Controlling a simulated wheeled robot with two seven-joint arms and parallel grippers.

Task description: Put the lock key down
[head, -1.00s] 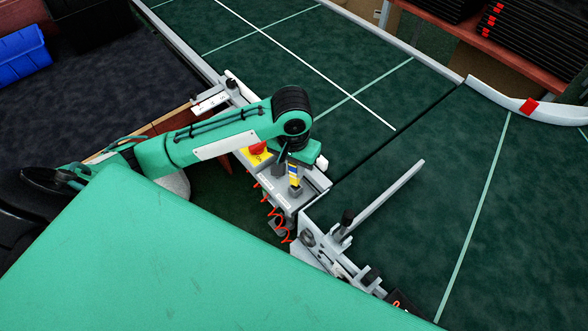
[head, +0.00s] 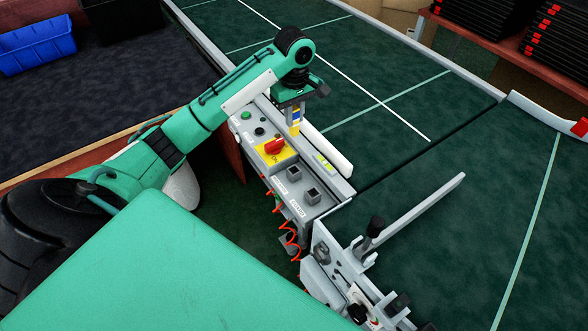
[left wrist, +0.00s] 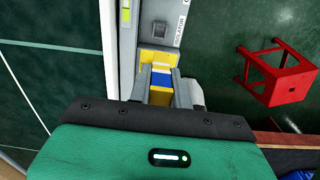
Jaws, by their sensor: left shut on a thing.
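My left gripper (head: 293,118) is shut on the lock key (head: 295,128), a small block with yellow and blue bands. It points down over the far side of the grey control box (head: 318,205). In the left wrist view the key (left wrist: 161,77) shows between the two fingers, in front of a yellow patch on the box; I cannot tell whether it touches the box. My right gripper is out of view.
The dark green conveyor belt (head: 400,130) lies beyond the box. A metal guide bar (head: 415,210) sticks out over it. A coiled red cord (head: 290,232) hangs at the box's near side. A red stool (left wrist: 275,70) stands on the floor. A blue bin (head: 35,45) sits at upper left.

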